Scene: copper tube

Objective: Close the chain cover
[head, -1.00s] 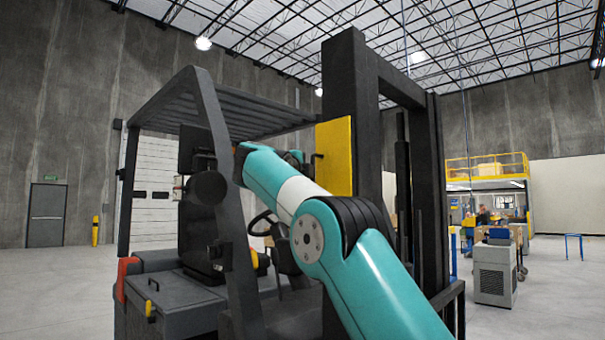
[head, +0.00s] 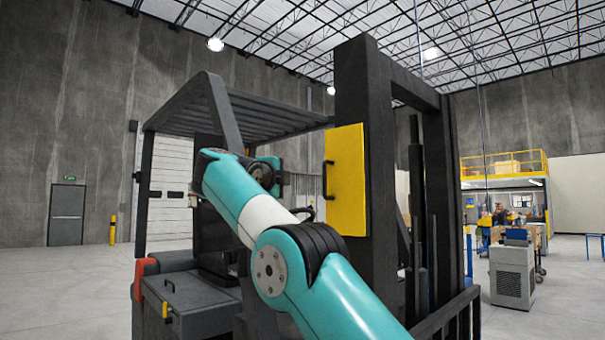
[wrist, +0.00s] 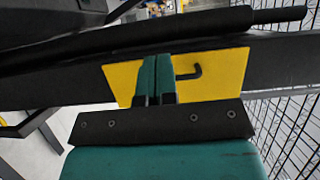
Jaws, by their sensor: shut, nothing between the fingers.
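The chain cover is a yellow panel (head: 348,205) with a black handle (head: 329,180) near its left edge. In the head view it stands at the dark mast upright of a forklift. In the wrist view the yellow panel (wrist: 215,85) overlaps the dark mast beam, and its bent black handle (wrist: 187,72) lies just right of my fingers. I cannot tell whether the panel sits flush on the mast. My gripper (wrist: 156,66) is shut and empty, its teal fingers in front of the panel. Contact with the panel cannot be told. In the head view my wrist is left of the panel.
The forklift mast (head: 362,75) rises beside the panel, with the cab roof (head: 260,110) and dark body (head: 185,300) to the left. A grey cabinet (head: 512,275) stands farther right. A wire mesh (wrist: 295,120) shows at right in the wrist view. Floor at far left is open.

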